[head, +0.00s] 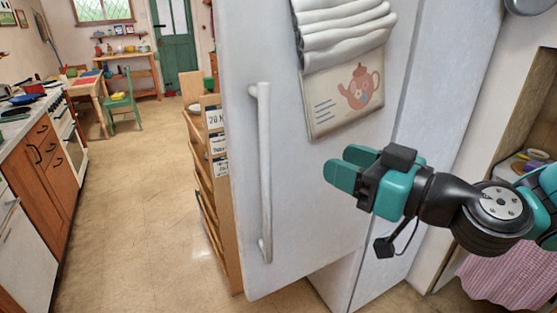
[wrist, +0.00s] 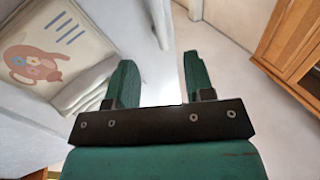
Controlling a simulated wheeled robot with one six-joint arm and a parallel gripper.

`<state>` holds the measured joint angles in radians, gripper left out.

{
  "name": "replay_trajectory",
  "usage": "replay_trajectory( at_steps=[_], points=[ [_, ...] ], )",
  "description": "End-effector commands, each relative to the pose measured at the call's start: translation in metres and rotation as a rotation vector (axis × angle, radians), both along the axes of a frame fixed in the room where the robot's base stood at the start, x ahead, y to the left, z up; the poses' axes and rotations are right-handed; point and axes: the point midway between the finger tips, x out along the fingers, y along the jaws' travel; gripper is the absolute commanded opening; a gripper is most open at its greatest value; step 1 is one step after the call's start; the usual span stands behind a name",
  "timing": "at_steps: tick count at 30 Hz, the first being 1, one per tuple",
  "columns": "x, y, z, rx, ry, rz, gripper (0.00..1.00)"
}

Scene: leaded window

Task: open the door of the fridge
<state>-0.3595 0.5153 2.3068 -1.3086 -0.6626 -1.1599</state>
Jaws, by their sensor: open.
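The white fridge door (head: 300,190) fills the middle of the head view. Its long white vertical handle (head: 265,170) is near the door's left edge. A towel with a teapot print (head: 345,90) hangs on the door; it also shows upside down at the left of the wrist view (wrist: 50,50). The white fridge body (head: 375,265) shows below and right of the door; I cannot tell whether the door is ajar. My gripper (head: 342,170) is open and empty, right of the handle and below the towel, apart from the handle. The wrist view shows its two spread fingers (wrist: 153,80).
A wooden rack with labels (head: 212,180) stands just left of the door. A counter with wooden cabinets (head: 45,160) runs along the left wall. A green chair (head: 122,103) and a table are further back. The tiled floor (head: 135,200) between is clear.

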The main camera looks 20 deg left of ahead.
Motion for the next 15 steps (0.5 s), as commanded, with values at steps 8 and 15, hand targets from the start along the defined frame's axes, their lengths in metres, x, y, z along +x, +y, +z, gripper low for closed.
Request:
replay_trajectory(
  at_steps=[8, 15],
  points=[
    [-0.013, -0.036, -0.001, 0.001, -0.001, -0.001, 0.48],
    [-0.014, -0.039, 0.001, 0.0, 0.0, 0.001, 0.48]
  ],
)
